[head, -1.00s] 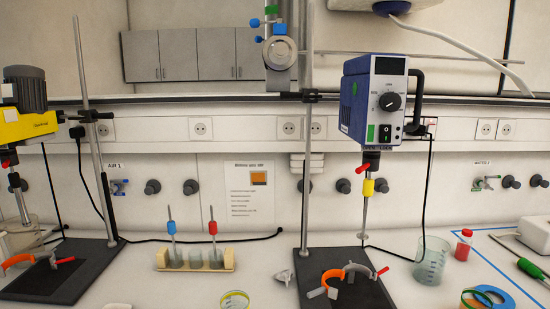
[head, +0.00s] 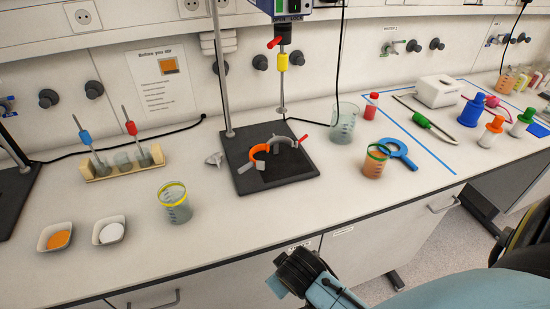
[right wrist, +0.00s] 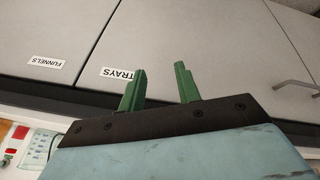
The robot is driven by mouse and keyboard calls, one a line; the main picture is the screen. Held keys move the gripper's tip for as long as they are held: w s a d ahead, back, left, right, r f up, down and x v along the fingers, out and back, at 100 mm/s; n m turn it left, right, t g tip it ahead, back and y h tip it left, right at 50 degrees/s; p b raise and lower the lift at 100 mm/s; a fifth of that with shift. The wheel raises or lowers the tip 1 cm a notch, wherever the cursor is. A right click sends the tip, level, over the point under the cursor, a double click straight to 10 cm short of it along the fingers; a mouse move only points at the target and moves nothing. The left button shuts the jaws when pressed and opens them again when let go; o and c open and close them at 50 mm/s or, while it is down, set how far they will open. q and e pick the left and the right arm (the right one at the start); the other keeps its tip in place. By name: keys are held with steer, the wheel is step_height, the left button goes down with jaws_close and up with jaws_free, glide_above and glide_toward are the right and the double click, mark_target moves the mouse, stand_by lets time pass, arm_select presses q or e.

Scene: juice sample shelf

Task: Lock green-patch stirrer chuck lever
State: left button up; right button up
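In the head view the blue stirrer (head: 316,14) is cut off by the top edge, with a green patch (head: 280,6) on its lower front. Below it, the red chuck lever (head: 274,43) sticks out left from the dark chuck (head: 284,34), on the side of the OPEN lettering. A yellow collar (head: 282,62) and the shaft hang below. My right arm enters at lower right, its wrist in front of the bench, well away from the lever. In the right wrist view my right gripper (right wrist: 160,70) is open and empty, facing cabinet fronts. My left gripper is not in view.
The black stand base (head: 249,182) carries an orange-and-grey clamp (head: 262,152). A clear beaker (head: 343,122) and a red-capped bottle (head: 371,106) stand right of it. A yellow-rimmed beaker (head: 175,202) stands at front left. The bench front edge lies between my right wrist and the stand.

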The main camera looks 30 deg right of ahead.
steer(key=w+r+t+h, duration=0.1)
steer(key=w+r, duration=0.2)
steer(key=r, duration=0.1)
steer(key=w+d+r+m+h, duration=0.1)
steer(key=w+r, duration=0.2)
steer(key=r, duration=0.2)
steer(key=w+r+t+h, duration=0.1)
steer(key=w+r, duration=0.2)
steer(key=r, duration=0.2)
steer(key=shift+d+m+t, duration=0.15)
steer(key=shift+m+t, duration=0.15)
steer(key=shift+m, duration=0.1)
steer(key=w+r+m+t+h, duration=0.25)
steer(key=w+r, duration=0.25)
steer(key=r, duration=0.4)
steer(key=m+h+p, duration=0.1)
steer(key=m+h, duration=0.6)
steer(key=h, duration=0.1)
glide_toward(280, 38)
steer(key=shift+t+y, duration=0.25)
steer(key=shift+t, duration=0.2)
steer(key=p+x, duration=0.1)
steer(key=x, duration=0.4)
steer(key=p+x, duration=0.1)
steer(key=x, duration=0.2)
steer(key=shift+d+f+p, duration=0.15)
steer(key=shift+f+p, duration=0.15)
jaws_close()
